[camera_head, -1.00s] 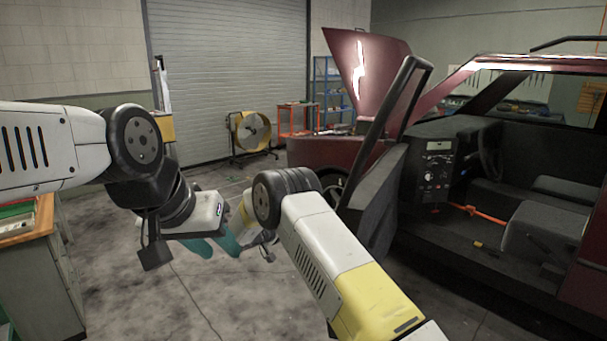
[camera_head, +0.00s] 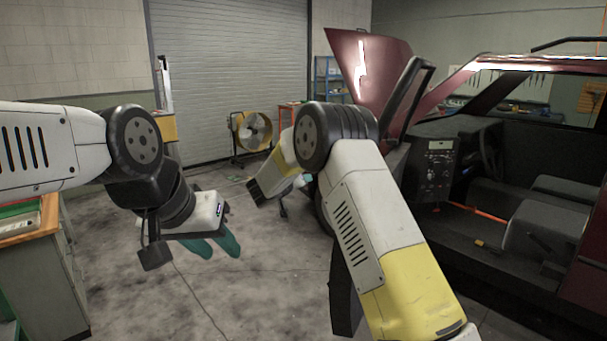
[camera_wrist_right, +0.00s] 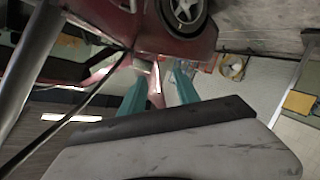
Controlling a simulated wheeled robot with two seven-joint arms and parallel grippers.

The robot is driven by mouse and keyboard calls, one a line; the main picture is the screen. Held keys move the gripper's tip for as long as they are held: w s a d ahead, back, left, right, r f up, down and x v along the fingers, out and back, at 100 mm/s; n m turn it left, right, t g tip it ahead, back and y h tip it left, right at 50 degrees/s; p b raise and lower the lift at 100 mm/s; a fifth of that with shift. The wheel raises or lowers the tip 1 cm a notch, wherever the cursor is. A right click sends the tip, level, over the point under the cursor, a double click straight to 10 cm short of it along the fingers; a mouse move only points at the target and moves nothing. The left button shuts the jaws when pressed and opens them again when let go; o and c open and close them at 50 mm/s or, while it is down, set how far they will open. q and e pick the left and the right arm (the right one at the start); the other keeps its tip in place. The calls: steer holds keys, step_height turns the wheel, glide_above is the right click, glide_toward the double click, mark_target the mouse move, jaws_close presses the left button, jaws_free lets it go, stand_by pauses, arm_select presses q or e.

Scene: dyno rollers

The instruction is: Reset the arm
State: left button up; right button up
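My left gripper (camera_head: 213,247) hangs at the centre left in the head view, with its two teal fingers pointing down and a little apart. Nothing shows between them. My right arm is bent up in front of the car, and its wrist partly shows behind the elbow; its fingers are mostly hidden in the head view. In the right wrist view my right gripper (camera_wrist_right: 160,88) has two teal fingers spread apart with a gap between them. I see nothing held there.
The dark red car (camera_head: 590,240) stands open at the right, close to my right arm. A control box (camera_head: 438,165) is in its doorway. A workbench (camera_head: 38,275) is at the left. A yellow fan (camera_head: 250,131) stands by the shutter door (camera_head: 230,70). The middle floor is clear.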

step_height(320, 180, up, 9)
steer(key=s+d+t+y, duration=0.1)
steer(key=y, duration=0.3)
steer(key=s+d+r+n+g+y, duration=0.1)
steer(key=s+d+r+y, duration=0.2)
steer(key=s+r+y, duration=0.55)
steer(key=s+d+f+g+h, duration=0.1)
steer(key=s+d+f+g, duration=0.1)
steer(key=s, duration=1.1)
steer(key=s+d+f+m+g+h, duration=0.1)
steer(key=s+d+f+g, duration=0.2)
steer(key=s, duration=1.1)
steer(key=s+d+f+m+g+h, duration=0.1)
steer(key=s+d, duration=0.5)
steer(key=s, duration=0.7)
step_height(320, 180, down, 3)
steer(key=shift+s+r+g+h, duration=0.25)
steer(key=shift+g+h, duration=0.3)
steer(key=shift+g, duration=0.25)
steer(key=shift+d, duration=0.1)
